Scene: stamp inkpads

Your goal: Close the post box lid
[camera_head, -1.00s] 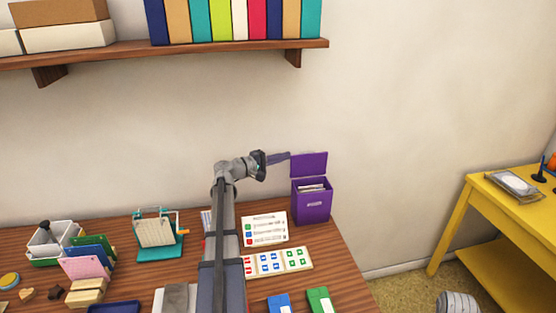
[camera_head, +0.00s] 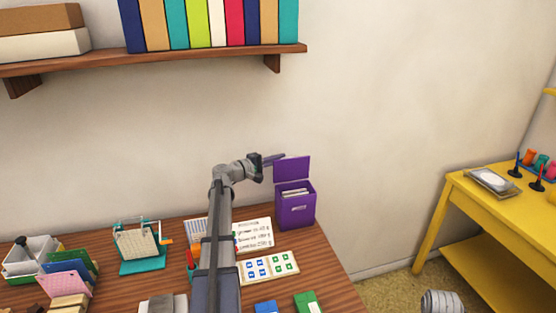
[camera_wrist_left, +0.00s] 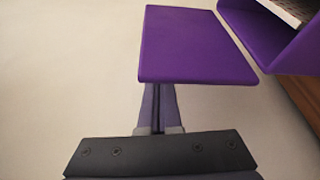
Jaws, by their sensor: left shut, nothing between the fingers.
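The purple post box (camera_head: 296,211) stands at the right back corner of the wooden table, with papers inside. Its purple lid (camera_head: 292,169) stands raised and open at the back. My left gripper (camera_head: 275,158) is shut and empty, just left of the lid near its upper part. In the left wrist view the lid (camera_wrist_left: 193,45) lies across the ends of the shut fingers (camera_wrist_left: 159,105) and hides their tips, so I cannot tell if they touch it. The box's open top (camera_wrist_left: 262,30) shows at the upper right there. My right gripper is not in view.
A wall shelf (camera_head: 150,56) with books and boxes hangs above the arm. Cards (camera_head: 252,234), a teal stand (camera_head: 142,262) and stamp pads lie on the table (camera_head: 325,272). A yellow table (camera_head: 480,200) stands apart at the right.

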